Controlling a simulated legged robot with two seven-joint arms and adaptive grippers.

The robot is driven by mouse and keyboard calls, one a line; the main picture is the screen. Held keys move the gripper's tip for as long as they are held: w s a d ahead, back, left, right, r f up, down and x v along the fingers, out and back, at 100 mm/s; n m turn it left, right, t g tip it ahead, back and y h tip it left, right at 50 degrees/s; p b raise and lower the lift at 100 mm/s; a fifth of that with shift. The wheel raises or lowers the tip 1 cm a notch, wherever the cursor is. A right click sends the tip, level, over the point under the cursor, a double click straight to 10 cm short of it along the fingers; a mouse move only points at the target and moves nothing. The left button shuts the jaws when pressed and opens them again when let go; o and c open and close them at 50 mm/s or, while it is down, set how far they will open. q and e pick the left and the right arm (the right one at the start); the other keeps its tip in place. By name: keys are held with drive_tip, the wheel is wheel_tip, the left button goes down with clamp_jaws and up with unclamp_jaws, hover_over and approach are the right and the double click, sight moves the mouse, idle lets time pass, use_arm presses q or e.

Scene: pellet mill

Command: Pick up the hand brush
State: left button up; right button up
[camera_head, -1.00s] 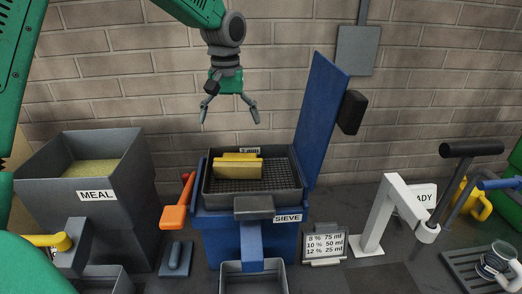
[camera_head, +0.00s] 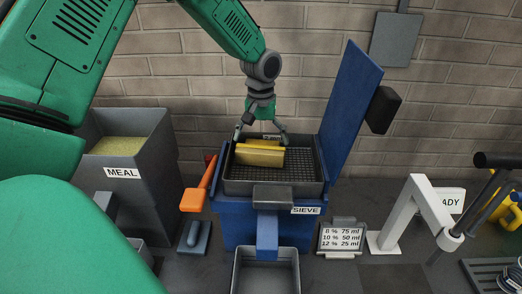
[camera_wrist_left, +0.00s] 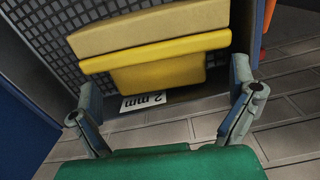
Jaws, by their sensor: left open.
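The hand brush (camera_head: 259,156) has a yellow body with a paler tan strip. It lies on the dark mesh of the sieve (camera_head: 305,165), toward its left back part. My left gripper (camera_head: 260,137) points down just behind the brush, at the sieve's back edge. In the left wrist view the brush (camera_wrist_left: 155,50) is ahead of the open fingers (camera_wrist_left: 165,110), which stand wide apart with nothing between them. The brush looks close to the fingertips, but I cannot tell whether they touch it. My right gripper is out of view.
A raised blue lid (camera_head: 349,115) stands right of the sieve. A grey meal hopper (camera_head: 150,180) and an orange scoop (camera_head: 193,199) are at left. A ratio card (camera_head: 341,238) and a white lever stand (camera_head: 400,215) are at right. A brick wall is behind.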

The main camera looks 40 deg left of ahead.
sight(262, 144)
use_arm(q)
wheel_tip(262, 144, down, 2)
drive_tip(key=shift+w+f, duration=0.3)
drive_tip(key=shift+f, duration=0.05)
drive_tip(key=shift+s+d+r, duration=0.1)
drive_tip(key=c, duration=1.1)
drive_tip(key=shift+c, duration=0.2)
wheel_tip(262, 144, up, 10)
drive_tip(key=shift+r+b, duration=0.1)
drive_tip(key=shift+b, duration=0.6)
drive_tip(key=o, duration=0.7)
drive_tip(key=shift+c, duration=0.2)
drive_tip(key=c, duration=1.1)
drive_tip(key=shift+o, duration=0.2)
drive_tip(key=shift+s, duration=0.1)
